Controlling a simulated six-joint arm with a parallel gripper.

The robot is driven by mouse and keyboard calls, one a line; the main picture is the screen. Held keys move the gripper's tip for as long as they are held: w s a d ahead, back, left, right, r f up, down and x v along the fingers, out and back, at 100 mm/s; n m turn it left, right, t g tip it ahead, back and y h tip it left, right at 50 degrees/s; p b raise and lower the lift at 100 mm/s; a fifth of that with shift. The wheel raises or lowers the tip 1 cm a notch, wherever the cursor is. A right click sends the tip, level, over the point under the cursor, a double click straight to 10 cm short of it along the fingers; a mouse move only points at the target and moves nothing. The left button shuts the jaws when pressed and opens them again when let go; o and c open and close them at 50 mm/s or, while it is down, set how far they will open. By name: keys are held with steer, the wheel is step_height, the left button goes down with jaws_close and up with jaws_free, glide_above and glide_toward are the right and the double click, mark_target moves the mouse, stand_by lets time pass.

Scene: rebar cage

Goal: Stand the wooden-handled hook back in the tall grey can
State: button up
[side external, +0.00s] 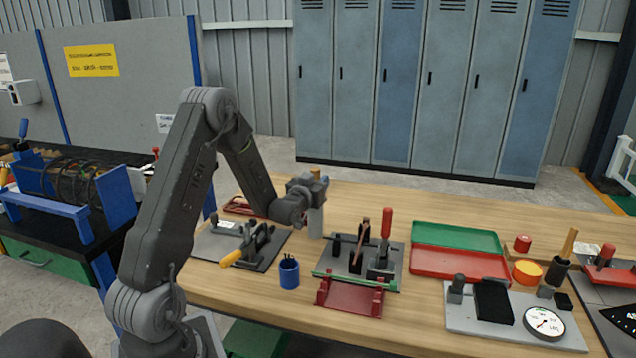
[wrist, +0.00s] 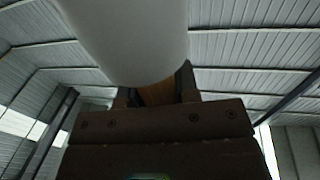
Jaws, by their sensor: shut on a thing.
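The tall grey can (side external: 316,223), a pale upright cylinder, stands on the table at the back, left of the middle in the side view. My gripper (side external: 315,182) is at its top, shut on the wooden handle (side external: 315,172) of the hook, which stands roughly upright directly above the can. In the wrist view, the jaws (wrist: 155,95) close on the wooden handle (wrist: 156,94). The rounded end of the can (wrist: 130,40) covers part of the handle there. The metal hook part is hidden, and I cannot tell how deep it sits in the can.
A grey plate with a yellow-handled clamp (side external: 245,247) lies left of the can. A blue cup (side external: 289,273) stands in front. A fixture with a red-handled tool (side external: 386,225) is close on the right, then green and red trays (side external: 460,263) and a dial gauge (side external: 544,322).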

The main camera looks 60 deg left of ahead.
steer(key=shift+f, duration=0.15)
steer(key=o, duration=0.9)
